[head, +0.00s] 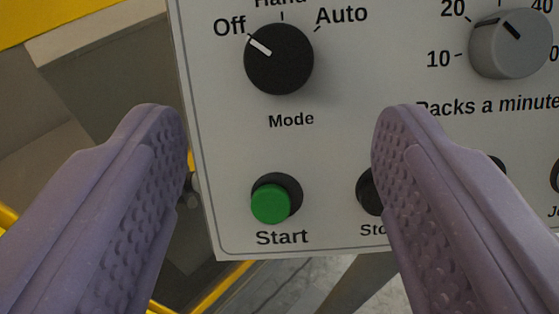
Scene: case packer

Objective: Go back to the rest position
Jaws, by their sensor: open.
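My gripper (275,150) is open, with one purple finger on each side of the picture and nothing between them. Behind the fingers is a light grey control panel (225,150). The black Mode knob (280,60) shows between the fingertips, with its white mark pointing at Off. The green Start button (271,204) is below the knob, also between the fingers. The right finger covers most of the Stop button (368,192). I cannot tell how far the fingertips are from the panel.
A grey Packs a minute knob (509,45) is at the upper right of the panel. More controls at the lower right are partly hidden or cut off. Yellow framework (60,20) and grey machine parts are at the left. Floor (300,285) shows below the panel.

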